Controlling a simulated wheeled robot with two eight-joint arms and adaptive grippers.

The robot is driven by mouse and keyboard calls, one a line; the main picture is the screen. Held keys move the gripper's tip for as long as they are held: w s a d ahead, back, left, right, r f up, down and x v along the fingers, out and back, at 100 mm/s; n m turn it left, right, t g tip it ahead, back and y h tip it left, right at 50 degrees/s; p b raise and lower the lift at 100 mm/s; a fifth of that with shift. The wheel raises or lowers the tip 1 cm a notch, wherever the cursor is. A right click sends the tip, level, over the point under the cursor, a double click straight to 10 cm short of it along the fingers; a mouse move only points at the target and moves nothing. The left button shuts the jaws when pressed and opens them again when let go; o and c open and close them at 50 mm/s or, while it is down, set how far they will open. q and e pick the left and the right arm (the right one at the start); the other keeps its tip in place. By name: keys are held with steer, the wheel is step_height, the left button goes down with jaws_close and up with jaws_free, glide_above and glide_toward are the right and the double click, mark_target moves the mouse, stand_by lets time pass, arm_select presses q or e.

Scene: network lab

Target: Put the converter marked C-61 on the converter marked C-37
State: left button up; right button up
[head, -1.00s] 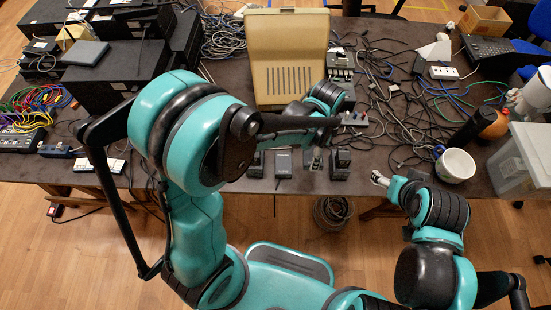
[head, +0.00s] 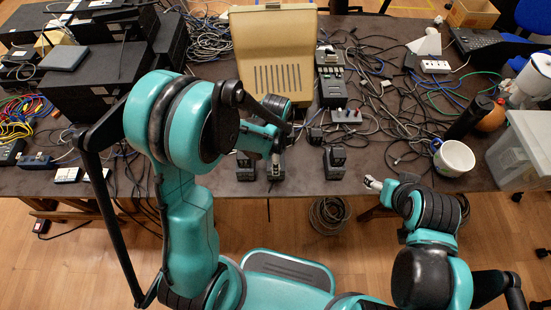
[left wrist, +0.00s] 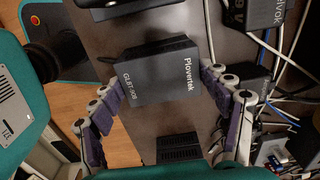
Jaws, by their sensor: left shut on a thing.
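My left gripper (head: 276,152) is shut on a dark box-shaped converter. In the left wrist view this converter (left wrist: 160,72) sits between the finger pads, with "Plovertek" and "GLBT-908" printed on its face. In the head view, the gripper is over the middle of the row at the table's front; the held converter hides what lies below it. A dark converter (head: 245,166) stands just left of it, and another (head: 334,162) stands to the right. I cannot read C-61 or C-37 on any. My right gripper (head: 372,184) is near the front edge, apart from the converters; its jaws are too small to judge.
A beige case (head: 275,50) stands behind the row. Cables and a power strip (head: 345,116) crowd the table's middle right. A white cup (head: 454,158) and a clear bin (head: 522,150) are at the right. Black equipment is stacked at the left. A bare strip runs along the front edge.

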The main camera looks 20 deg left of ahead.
arm_select(q)
steer(key=shift+f, duration=0.15)
steer(key=o, duration=1.4)
steer(key=shift+r, duration=0.3)
step_height(320, 180, up, 11)
steer(key=p, duration=0.4)
steer(key=s+a+r+n+t, duration=0.1)
steer(key=s+r+n+t, duration=0.1)
steer(key=n, duration=0.3)
steer(key=s+a+r+n+t, duration=0.2)
steer(key=s+r+n, duration=0.3)
steer(key=s+a+r+n+t, duration=0.1)
steer(key=s+r+n+t, duration=0.2)
steer(key=r+n, duration=0.1)
steer(key=shift+s+a+n, duration=0.2)
steer(key=shift+a+n, duration=0.15)
steer(key=shift+n, duration=0.05)
